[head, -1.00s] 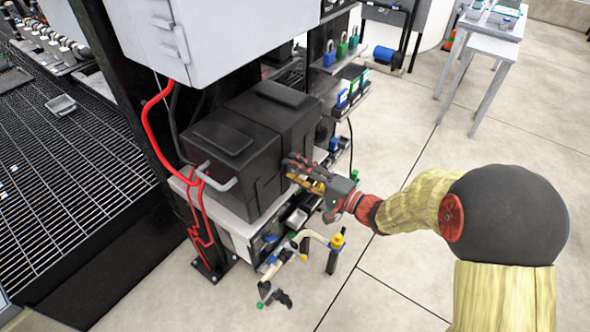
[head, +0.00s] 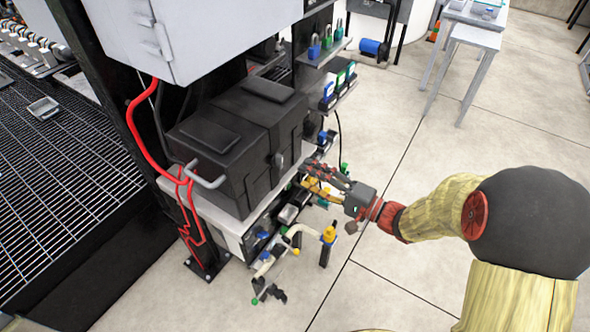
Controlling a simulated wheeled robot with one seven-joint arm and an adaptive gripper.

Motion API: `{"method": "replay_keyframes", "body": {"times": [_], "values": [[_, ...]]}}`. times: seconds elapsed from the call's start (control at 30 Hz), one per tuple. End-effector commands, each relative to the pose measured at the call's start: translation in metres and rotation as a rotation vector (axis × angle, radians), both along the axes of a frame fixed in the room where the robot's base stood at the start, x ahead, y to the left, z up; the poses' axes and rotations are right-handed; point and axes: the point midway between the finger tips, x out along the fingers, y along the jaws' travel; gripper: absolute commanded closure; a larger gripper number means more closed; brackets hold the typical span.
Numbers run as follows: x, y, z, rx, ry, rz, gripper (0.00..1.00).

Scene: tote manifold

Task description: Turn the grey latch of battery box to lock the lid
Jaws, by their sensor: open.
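The black battery box (head: 225,165) stands on a light shelf below a grey cabinet, with its lid (head: 215,120) down on top. The grey latch (head: 279,160) shows as a small upright oval piece on the box's right-hand face. My gripper (head: 312,176) is open and empty, to the right of the latch and a little lower in the picture. A gap shows between the fingers and the box. Nothing hides the latch.
A grey handle (head: 208,178) and red cables (head: 135,130) are at the box's left end. Shelves with padlocks (head: 325,45) stand behind. A yellow-topped tool (head: 328,240) and other hand tools are below my gripper. Open floor lies to the right.

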Motion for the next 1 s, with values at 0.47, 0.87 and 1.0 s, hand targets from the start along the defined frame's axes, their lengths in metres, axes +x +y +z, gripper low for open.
{"method": "replay_keyframes", "body": {"times": [0.47,0.87,1.0], "values": [[-0.022,-0.027,0.000,-0.001,0.001,0.000,0.47],[-0.021,-0.027,0.000,-0.001,0.001,0.000,0.47],[-0.021,-0.027,-0.001,0.020,0.031,-0.001,0.47]]}}
